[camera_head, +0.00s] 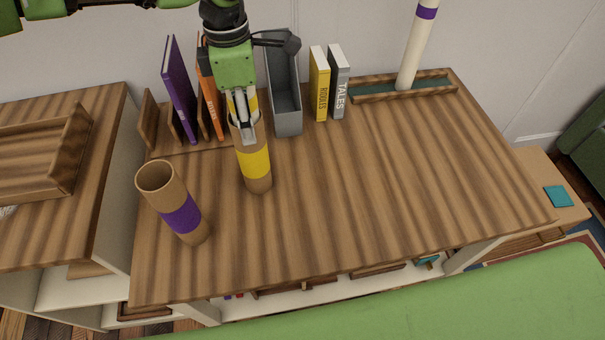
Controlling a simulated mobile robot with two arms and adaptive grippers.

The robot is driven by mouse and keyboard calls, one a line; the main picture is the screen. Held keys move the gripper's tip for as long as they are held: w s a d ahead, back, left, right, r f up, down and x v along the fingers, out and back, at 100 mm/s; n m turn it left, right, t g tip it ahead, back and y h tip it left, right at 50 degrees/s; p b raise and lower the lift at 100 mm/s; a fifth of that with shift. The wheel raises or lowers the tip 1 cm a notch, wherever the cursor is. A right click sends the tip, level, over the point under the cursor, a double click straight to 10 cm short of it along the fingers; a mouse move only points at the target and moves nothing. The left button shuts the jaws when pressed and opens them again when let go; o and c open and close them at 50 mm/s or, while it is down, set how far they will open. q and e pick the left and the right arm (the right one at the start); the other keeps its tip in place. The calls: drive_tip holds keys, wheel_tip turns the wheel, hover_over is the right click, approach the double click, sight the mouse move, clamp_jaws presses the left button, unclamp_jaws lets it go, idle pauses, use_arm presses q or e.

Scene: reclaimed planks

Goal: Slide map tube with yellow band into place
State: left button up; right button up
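My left gripper (244,130) comes down from the top, its fingers around a map tube with a yellow band (252,103). Only a little of the tube's yellow shows beside the fingers. Below it stands a brown cardboard sleeve with a yellow band (256,164) on the wooden tabletop. The tube's lower end appears to be inside the sleeve's mouth, but the fingers hide much of the rim, and the depth cannot be told. My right gripper is not in view.
A brown open sleeve with a purple band (180,214) stands front left. A white tube with a purple band (416,50) stands in a tray (405,93) at the back right. Books and a grey file holder (288,118) stand behind my gripper. The tabletop's right half (400,170) is clear.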

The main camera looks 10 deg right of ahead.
use_arm(q)
drive_tip(key=w+a, duration=0.5)
drive_tip(key=a, duration=0.1)
drive_tip(key=shift+a, duration=0.25)
idle(0.5)
drive_tip(key=o, duration=1.4)
drive_tip(key=shift+s, duration=0.1)
drive_tip(key=shift+r, duration=0.1)
wheel_tip(320, 180, up, 7)
drive_tip(key=p, duration=0.4)
drive_tip(key=shift+p, duration=0.35)
